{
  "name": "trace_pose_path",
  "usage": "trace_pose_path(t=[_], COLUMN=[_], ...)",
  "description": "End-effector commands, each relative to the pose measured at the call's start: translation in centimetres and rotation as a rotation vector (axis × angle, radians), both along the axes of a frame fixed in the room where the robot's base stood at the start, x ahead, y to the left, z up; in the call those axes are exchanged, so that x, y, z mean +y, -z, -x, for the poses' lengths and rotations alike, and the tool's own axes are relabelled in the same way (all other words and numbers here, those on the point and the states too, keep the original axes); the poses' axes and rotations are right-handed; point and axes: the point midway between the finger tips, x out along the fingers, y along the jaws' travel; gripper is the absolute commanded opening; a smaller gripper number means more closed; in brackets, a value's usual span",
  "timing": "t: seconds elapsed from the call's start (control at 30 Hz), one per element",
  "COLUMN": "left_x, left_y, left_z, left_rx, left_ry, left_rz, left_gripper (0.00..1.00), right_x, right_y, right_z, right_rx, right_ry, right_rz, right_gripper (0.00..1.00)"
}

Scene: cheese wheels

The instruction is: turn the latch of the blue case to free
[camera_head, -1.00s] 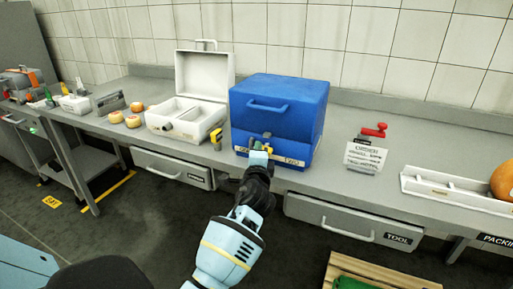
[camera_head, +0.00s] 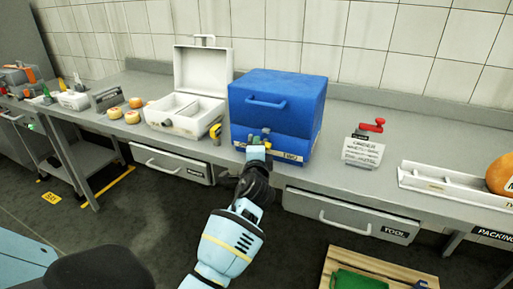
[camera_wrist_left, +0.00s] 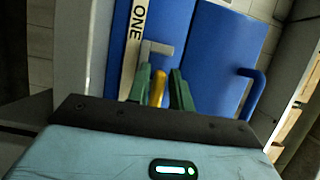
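The blue case (camera_head: 275,105) stands shut on the grey bench, with a handle on its upper front. It also shows, turned sideways, in the left wrist view (camera_wrist_left: 225,55). My left gripper (camera_head: 260,137) is at the lower front of the case, by the label strip. In the left wrist view, its two green fingers (camera_wrist_left: 161,90) stand apart on either side of the yellow latch (camera_wrist_left: 158,88), with narrow gaps showing. A grey bracket (camera_wrist_left: 158,48) lies just beyond the fingertips. The fingers partly hide the latch in the head view. My right gripper is not in view.
An open white case (camera_head: 186,112) with a yellow latch stands left of the blue case. Small cheese wheels (camera_head: 132,117) lie further left. A sign with a red-handled part (camera_head: 364,150) and a white tray (camera_head: 440,182) stand right. Drawers (camera_head: 350,215) sit below the bench edge.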

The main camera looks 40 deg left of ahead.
Motion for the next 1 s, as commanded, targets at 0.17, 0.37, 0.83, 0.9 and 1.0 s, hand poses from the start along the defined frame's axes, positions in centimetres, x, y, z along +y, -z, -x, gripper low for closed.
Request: trace_pose_path(t=[0.17,0.37,0.83,0.9,1.0], left_x=[-0.1,-1.2,-4.5,-4.6,-4.6], left_y=[0.0,0.0,0.0,0.0,-0.1], left_z=[0.1,1.6,6.2,6.3,6.4], left_rx=[0.001,0.001,0.001,0.001,0.001], left_ry=[0.0,0.001,0.0,0.0,-0.001], left_rz=[-0.001,-0.002,-0.001,-0.001,-0.001], left_gripper=[0.22,0.22,0.22,0.22,0.22], right_x=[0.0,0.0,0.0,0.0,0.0], right_y=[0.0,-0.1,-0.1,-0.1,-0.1], right_z=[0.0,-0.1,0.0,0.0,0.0], right_rx=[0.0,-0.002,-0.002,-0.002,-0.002], right_ry=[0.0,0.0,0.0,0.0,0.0], right_rz=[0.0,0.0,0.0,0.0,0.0], right_gripper=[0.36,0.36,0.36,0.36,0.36])
